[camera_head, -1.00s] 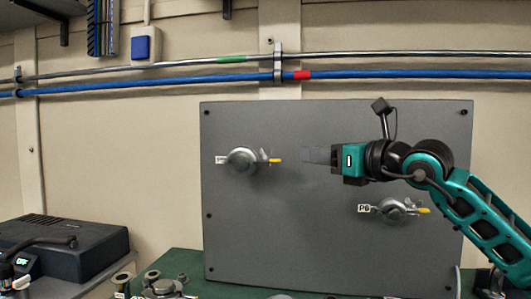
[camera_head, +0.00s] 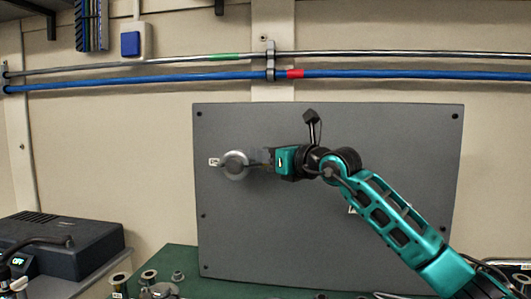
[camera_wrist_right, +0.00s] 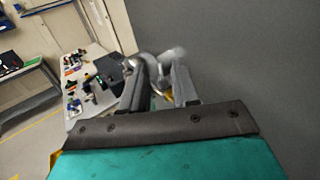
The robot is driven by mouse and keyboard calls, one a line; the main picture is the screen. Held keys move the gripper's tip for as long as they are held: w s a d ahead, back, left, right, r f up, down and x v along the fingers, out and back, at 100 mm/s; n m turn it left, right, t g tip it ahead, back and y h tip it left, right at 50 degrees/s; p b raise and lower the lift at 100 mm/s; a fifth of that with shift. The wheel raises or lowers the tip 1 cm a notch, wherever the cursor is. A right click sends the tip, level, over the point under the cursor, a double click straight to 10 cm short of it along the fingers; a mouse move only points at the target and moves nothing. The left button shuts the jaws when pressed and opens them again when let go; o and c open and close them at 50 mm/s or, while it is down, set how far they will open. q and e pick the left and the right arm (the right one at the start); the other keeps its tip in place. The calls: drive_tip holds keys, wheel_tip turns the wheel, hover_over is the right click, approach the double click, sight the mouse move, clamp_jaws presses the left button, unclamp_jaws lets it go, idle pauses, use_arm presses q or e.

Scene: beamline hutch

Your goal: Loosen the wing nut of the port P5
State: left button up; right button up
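A round silver port (camera_head: 235,166) is on the left part of the grey panel, with a small label (camera_head: 214,162) whose text I cannot read. My right gripper (camera_head: 260,157) reaches in from the right, its fingertips at the port's right side. In the right wrist view the fingers (camera_wrist_right: 160,88) are apart, with the silver port hardware (camera_wrist_right: 155,64) at their tips and a yellow bit (camera_wrist_right: 168,95) between them. The wing nut's shape is unclear, and I cannot tell whether the fingers touch it.
The grey panel (camera_head: 300,230) stands on a green table (camera_head: 180,257). My right arm hides the panel's other port. Small metal parts (camera_head: 149,276) lie at the table's left, beside a dark box (camera_head: 60,248). Blue and silver pipes (camera_head: 180,80) run above the panel.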

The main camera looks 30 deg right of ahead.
clamp_jaws()
idle(0.5)
drive_tip(key=shift+w+d+n+g+y+p, duration=0.15)
drive_tip(key=shift+n+g+y, duration=0.5)
drive_tip(key=shift+y, duration=0.4)
drive_tip(key=shift+d+n+g+y+p, duration=0.2)
drive_tip(key=shift+n+g+y, duration=0.2)
drive_tip(key=shift+n+y, duration=0.5)
drive_tip(key=shift+w+d+n+g+y+p, duration=0.15)
drive_tip(key=shift+n+g+y, duration=0.4)
drive_tip(key=shift+y, duration=0.6)
drive_tip(key=shift+w+d+r+n+g+y+p, duration=0.1)
drive_tip(key=shift+n+g+y+p, duration=0.35)
drive_tip(key=shift+n+g+y, duration=0.95)
drive_tip(key=shift+g, duration=0.1)
drive_tip(key=shift+n+g+y+p, duration=0.3)
